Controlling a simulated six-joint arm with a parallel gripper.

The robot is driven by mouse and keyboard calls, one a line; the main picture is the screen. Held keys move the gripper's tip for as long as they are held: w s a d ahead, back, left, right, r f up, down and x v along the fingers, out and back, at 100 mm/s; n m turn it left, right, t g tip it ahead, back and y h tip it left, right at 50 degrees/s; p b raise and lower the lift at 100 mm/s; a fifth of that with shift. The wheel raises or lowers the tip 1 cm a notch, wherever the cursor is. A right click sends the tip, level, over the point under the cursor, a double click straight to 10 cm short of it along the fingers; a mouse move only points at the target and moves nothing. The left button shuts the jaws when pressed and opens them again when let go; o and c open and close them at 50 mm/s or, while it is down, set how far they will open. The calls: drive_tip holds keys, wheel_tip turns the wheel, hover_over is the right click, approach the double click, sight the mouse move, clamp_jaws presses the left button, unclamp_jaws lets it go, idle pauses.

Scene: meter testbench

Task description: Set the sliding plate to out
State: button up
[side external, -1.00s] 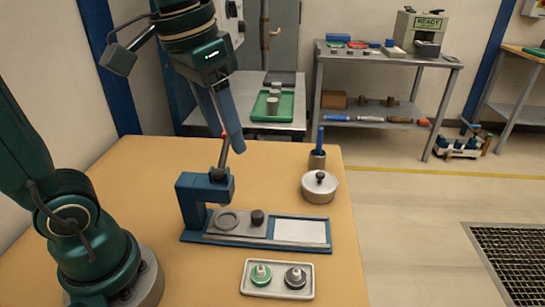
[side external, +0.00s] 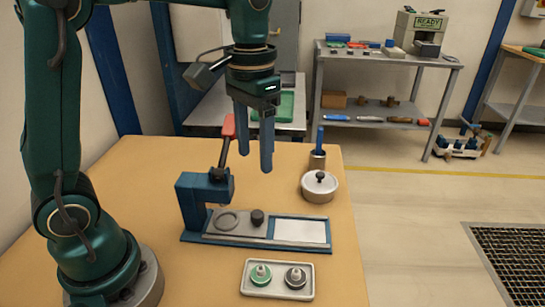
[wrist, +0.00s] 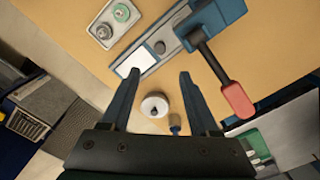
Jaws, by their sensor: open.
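The sliding plate (side external: 238,217) is a grey plate with a round ring seat and a black knob (side external: 257,217). It lies on the left part of a blue base (side external: 250,246), its left end by the blue press (side external: 203,192). A white panel (side external: 300,231) fills the base's right part. The press lever points up, with a red handle (side external: 229,127). My gripper (side external: 254,162) is open and empty, pointing down above and behind the base, right of the lever. In the wrist view, plate (wrist: 168,36) and lever (wrist: 237,101) show beyond and right of my fingers (wrist: 159,74).
A lidded pot (side external: 319,187) and a cup with a blue tool (side external: 317,160) stand right of the press. A tray (side external: 278,291) with a green and a dark piece lies in front. The table's right edge is near the pot.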

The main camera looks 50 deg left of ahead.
sight(258, 213)
wheel_tip(258, 213, down, 14)
drive_tip(key=shift+r, duration=0.25)
idle(0.3)
clamp_jaws()
idle(1.4)
